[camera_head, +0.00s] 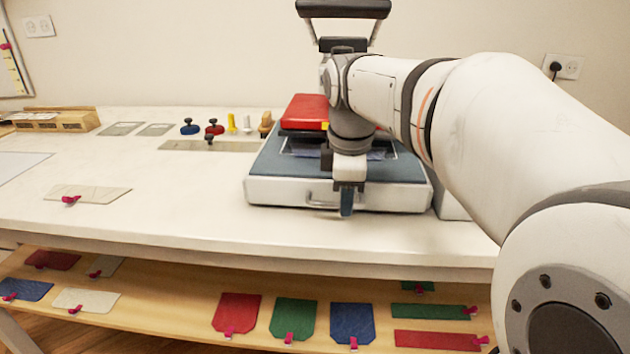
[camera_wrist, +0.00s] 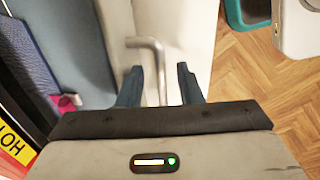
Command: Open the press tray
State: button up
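The press stands on the table with a raised red plate (camera_head: 302,112) over its press tray (camera_head: 275,192). The tray has a blue-grey pad, a white front and a grey bar handle (camera_head: 318,203). A dark blue cloth piece lies on the pad, partly hidden by my arm. My gripper (camera_head: 347,206) points down at the tray's front, by the handle. In the wrist view my gripper (camera_wrist: 159,86) is open, its two blue fingers on either side of the handle (camera_wrist: 151,50), with visible gaps.
The white table (camera_head: 200,225) is clear in front of the tray. Knobs and stamps (camera_head: 213,128) stand to its left, and a clipped pale cloth (camera_head: 95,195) lies farther left. A lower wooden shelf (camera_head: 180,310) holds several coloured cloth pieces. A yellow hot label (camera_wrist: 15,130) marks the red plate.

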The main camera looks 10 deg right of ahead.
grip_shut()
dwell(0.4)
